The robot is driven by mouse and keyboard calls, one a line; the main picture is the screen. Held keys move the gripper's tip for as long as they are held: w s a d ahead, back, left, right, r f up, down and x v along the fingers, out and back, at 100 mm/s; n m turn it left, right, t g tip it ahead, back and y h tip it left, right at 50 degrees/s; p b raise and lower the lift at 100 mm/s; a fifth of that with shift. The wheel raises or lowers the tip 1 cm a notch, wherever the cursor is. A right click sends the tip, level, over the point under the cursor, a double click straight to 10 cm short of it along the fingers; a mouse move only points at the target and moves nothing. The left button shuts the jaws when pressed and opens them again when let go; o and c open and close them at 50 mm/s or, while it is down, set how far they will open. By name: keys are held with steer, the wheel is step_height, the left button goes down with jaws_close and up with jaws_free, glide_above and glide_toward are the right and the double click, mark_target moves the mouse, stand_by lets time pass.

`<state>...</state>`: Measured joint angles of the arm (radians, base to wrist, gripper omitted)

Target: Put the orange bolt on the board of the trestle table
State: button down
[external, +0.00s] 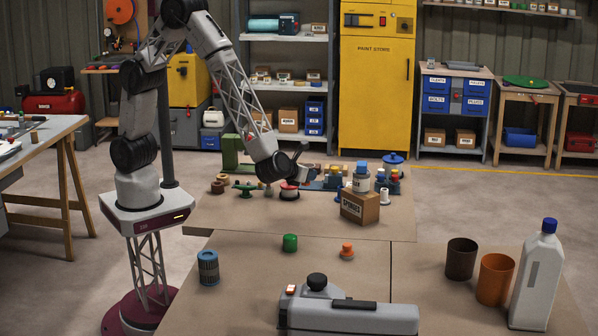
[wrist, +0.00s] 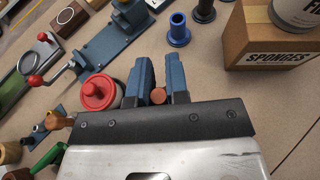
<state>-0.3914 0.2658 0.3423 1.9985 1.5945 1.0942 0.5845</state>
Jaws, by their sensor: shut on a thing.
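My gripper (external: 299,155) is over the far brown workbench (external: 225,221) in the external view. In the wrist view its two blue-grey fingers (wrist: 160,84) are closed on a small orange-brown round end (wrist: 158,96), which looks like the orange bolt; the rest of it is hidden. An orange flanged piece (external: 347,251) stands on the near bench. The trestle table (external: 62,128) is at the far left, with several things on its top. Its board cannot be made out clearly.
A green piece (external: 290,243) and grey machine (external: 347,315) are nearer. Floor separates the bench and trestle table.

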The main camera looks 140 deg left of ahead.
steer(key=shift+s+a+g, duration=0.15)
steer(key=shift+s+a, duration=0.3)
steer(key=shift+s, duration=0.25)
steer(key=shift+s+a+g, duration=0.15)
steer(key=shift+s+a, duration=0.3)
steer(key=shift+s, duration=0.2)
glide_above(308, 206)
steer(key=shift+s+a+f, duration=0.1)
steer(key=shift+a+f, duration=0.05)
steer(key=shift+f, duration=2.75)
steer(key=shift+f, duration=0.1)
steer(key=shift+f, duration=2)
steer(key=shift+f, duration=0.1)
steer(key=c, duration=1.1)
jaws_free()
